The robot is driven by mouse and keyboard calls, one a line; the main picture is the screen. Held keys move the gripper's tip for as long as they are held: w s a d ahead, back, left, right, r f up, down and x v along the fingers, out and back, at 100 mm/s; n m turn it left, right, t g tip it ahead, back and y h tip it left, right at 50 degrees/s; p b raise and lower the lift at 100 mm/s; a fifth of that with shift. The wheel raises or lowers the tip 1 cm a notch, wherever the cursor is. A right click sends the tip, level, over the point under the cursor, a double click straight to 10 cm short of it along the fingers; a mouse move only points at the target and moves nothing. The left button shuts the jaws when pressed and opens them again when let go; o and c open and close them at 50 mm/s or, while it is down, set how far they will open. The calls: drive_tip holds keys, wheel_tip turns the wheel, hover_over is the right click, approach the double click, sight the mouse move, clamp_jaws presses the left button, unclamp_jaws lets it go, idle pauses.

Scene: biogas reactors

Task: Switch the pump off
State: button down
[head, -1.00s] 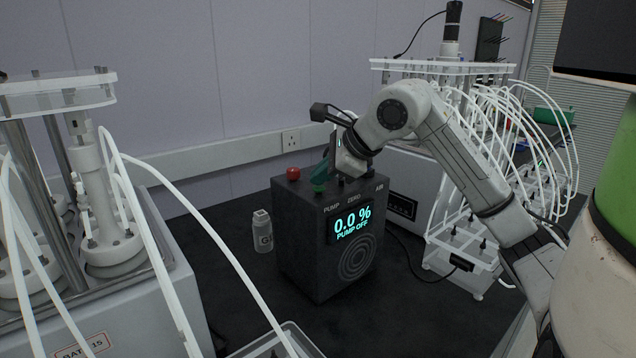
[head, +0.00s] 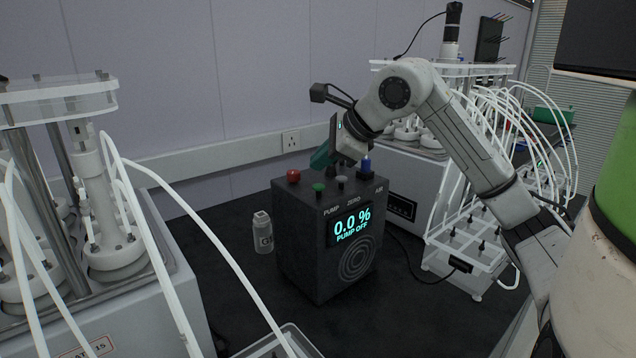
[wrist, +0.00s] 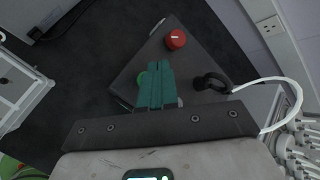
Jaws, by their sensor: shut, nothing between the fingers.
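The pump is a dark box (head: 300,244) on the dark bench, its screen (head: 350,225) reading "0.0 %" and "PUMP OFF". On its top are a green button (head: 319,187) above the PUMP label, a grey button (head: 342,181) above ZERO, a blue part (head: 366,164) above AIR, and a red knob (head: 293,176) at the back left. My gripper (head: 319,160) is shut and empty, with green fingers above the box top, raised clear of the green button.
A small white bottle (head: 263,233) stands left of the pump. Reactors with white tubes stand at the left (head: 112,230) and at the right (head: 470,120). A black fitting with a white tube (wrist: 212,82) sits at the pump's top.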

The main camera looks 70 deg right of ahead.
sight(322, 187)
wheel_tip(322, 187, up, 4)
drive_tip(key=shift+r+p, duration=0.1)
drive_tip(key=shift+p, duration=0.45)
idle(0.4)
